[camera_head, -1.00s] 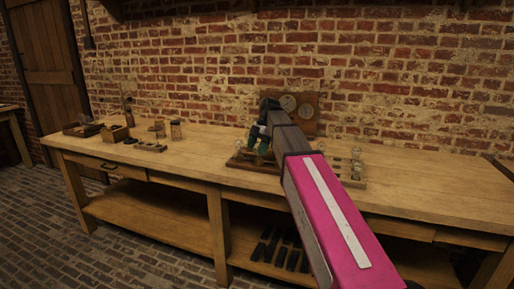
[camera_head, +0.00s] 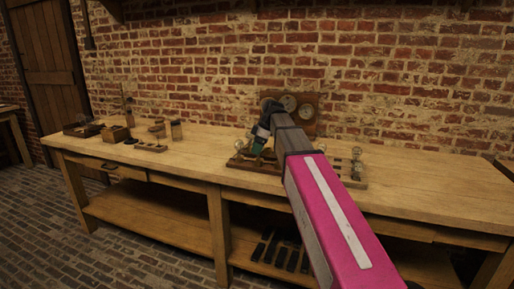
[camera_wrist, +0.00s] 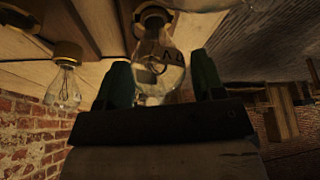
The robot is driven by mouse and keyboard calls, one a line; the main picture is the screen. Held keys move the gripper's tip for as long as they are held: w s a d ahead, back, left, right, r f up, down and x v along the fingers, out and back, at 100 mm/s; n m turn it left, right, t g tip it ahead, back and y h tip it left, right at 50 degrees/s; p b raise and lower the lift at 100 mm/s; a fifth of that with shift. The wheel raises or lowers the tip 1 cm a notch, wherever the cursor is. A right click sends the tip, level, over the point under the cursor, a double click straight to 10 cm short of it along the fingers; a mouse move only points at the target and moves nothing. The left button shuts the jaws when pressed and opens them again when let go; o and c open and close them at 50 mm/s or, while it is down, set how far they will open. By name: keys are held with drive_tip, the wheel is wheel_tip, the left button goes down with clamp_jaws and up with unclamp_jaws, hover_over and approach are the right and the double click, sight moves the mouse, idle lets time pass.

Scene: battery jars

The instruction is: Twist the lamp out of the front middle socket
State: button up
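In the wrist view a clear glass lamp (camera_wrist: 158,72) hangs from a brass socket (camera_wrist: 153,14) in this turned-over picture. The two green fingers of my gripper (camera_wrist: 162,72) stand on either side of its bulb. Their inner faces look very close to the glass, and I cannot tell if they touch it. In the head view my gripper (camera_head: 259,141) points down at the wooden lamp board (camera_head: 262,166) on the bench. My arm hides the board's middle and the lamp at the fingers there.
Another lamp (camera_wrist: 65,85) hangs beside it in the wrist view. More lamps (camera_head: 357,153) stand at the board's right end. A wooden panel with round dials (camera_head: 305,108) stands behind. Small jars and boxes (camera_head: 116,133) are on the bench's left, with bare bench between.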

drive_tip(key=c, duration=0.5)
drive_tip(key=shift+o, duration=0.2)
drive_tip(key=n+g, duration=0.1)
drive_tip(key=n, duration=0.2)
drive_tip(key=shift+s+n+g, duration=0.2)
drive_tip(key=shift+n+g, duration=0.3)
drive_tip(key=shift+n, duration=0.7)
drive_tip(key=shift+r, duration=1.35)
drive_tip(key=shift+r, duration=2.35)
